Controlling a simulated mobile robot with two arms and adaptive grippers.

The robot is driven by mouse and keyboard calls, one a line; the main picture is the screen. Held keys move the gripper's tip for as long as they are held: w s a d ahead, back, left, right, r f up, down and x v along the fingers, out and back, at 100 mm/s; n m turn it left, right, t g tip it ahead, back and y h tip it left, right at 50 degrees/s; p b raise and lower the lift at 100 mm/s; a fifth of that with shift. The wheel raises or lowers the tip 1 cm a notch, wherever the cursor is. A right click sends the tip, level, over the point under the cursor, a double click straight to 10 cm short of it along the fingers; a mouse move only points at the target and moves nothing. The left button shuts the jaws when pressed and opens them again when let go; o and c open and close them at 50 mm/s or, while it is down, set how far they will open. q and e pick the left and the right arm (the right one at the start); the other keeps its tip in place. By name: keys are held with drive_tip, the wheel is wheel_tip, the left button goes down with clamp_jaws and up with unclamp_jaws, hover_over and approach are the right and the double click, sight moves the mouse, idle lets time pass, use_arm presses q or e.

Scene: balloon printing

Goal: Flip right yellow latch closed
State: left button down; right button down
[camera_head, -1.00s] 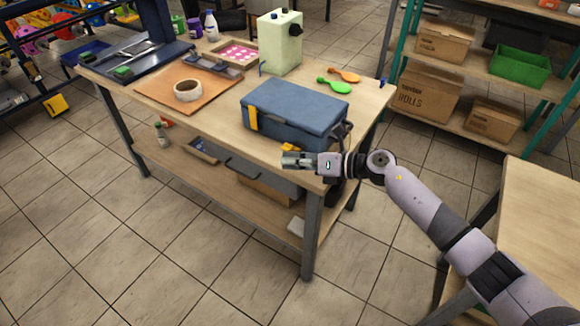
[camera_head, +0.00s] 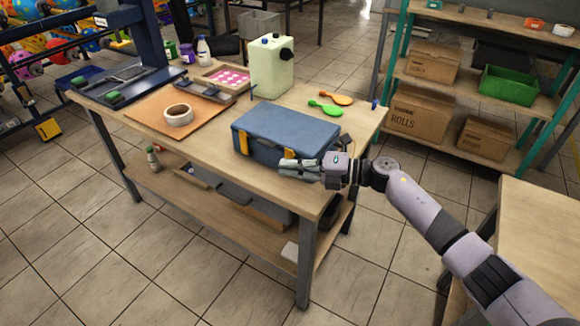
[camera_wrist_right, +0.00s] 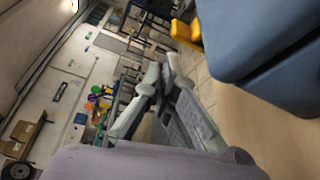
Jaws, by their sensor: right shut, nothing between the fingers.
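A blue toolbox (camera_head: 285,123) lies shut on the wooden table. Its left yellow latch (camera_head: 243,144) stands flat against the front face. The right yellow latch (camera_head: 289,153) shows as a small yellow patch on the front, just above my right gripper's fingers, which hide its lower part. I cannot tell whether they touch it. My right gripper (camera_head: 284,165) is shut and empty, pointing left along the toolbox front. In the wrist view its fingers (camera_wrist_right: 165,72) are together; the toolbox (camera_wrist_right: 260,45) fills the upper right, with a yellow latch (camera_wrist_right: 186,34) sticking out. My left gripper is not in view.
A tape roll (camera_head: 178,115) lies on a brown board (camera_head: 150,122) to the left. The table's front edge runs below the gripper.

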drive_tip(key=f+v, duration=0.1)
drive_tip(key=v, duration=1.1)
drive_tip(key=shift+r, duration=0.3)
drive_tip(key=shift+w, duration=0.1)
